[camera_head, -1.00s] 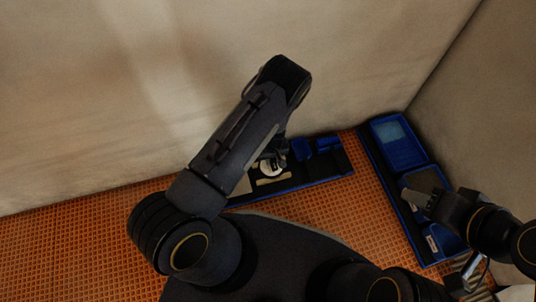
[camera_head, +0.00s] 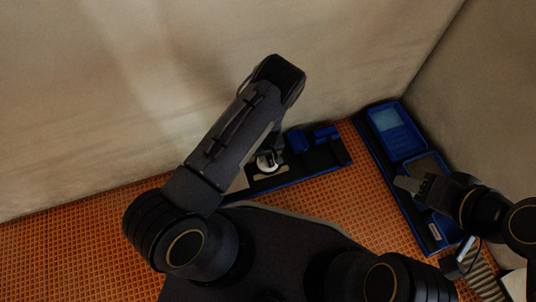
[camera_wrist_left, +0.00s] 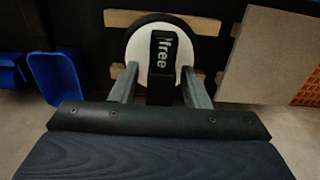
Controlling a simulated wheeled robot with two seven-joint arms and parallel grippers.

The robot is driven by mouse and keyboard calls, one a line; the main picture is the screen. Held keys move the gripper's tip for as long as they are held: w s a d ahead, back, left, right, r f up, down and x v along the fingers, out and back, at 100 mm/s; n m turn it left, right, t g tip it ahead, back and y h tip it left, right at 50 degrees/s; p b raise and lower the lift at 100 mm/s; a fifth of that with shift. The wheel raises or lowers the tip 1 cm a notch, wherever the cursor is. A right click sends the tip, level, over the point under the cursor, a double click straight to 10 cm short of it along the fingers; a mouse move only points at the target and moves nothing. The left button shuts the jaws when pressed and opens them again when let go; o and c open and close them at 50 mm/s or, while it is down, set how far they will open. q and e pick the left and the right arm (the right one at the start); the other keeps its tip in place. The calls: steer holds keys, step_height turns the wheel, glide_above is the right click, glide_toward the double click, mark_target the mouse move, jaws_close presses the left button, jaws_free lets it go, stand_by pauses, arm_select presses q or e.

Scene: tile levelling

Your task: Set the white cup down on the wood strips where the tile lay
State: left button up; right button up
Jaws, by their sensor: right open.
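The white cup (camera_wrist_left: 186,48) is a round white disc with a black rim and a black bar marked "free" across it. It lies over two wood strips (camera_wrist_left: 118,18) in the left wrist view and appears to rest on them. In the head view the cup (camera_head: 263,163) and a strip (camera_head: 268,176) show below my left forearm. My left gripper (camera_wrist_left: 160,80) has its fingers apart, one on each side of the black bar, with a gap on both sides. My right gripper (camera_head: 412,184) is open over the blue-edged tray at the right.
A beige tile (camera_wrist_left: 268,55) lies right of the cup in the left wrist view. Blue bins (camera_wrist_left: 54,76) stand at its left. At the right of the head view is a long tray with a blue box (camera_head: 394,132). Walls close off the back and right. Orange grating (camera_head: 325,205) is clear in front.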

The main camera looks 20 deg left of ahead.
arm_select(q)
steer(key=shift+r+p, duration=0.3)
steer(key=shift+r, duration=0.05)
step_height(320, 180, up, 11)
steer(key=p, duration=0.4)
steer(key=shift+f, duration=0.2)
steer(key=s+a+r+m+t+h, duration=0.1)
steer(key=s+r+h, duration=0.15)
steer(key=r, duration=1.35)
steer(key=s+a+r+t+h, duration=0.1)
steer(key=a+r+h, duration=0.15)
steer(key=r, duration=1.25)
steer(key=s+a+r+m+t, duration=0.1)
steer(key=s+a+r+m, duration=0.1)
steer(key=s+r, duration=0.3)
steer(key=s+a+r+m+t+y, duration=0.1)
steer(key=s+r, duration=0.4)
steer(key=s, duration=0.8)
steer(key=shift+s+a+r+m+t, duration=0.3)
steer(key=shift+a+m+t, duration=0.3)
steer(key=shift+t, duration=0.2)
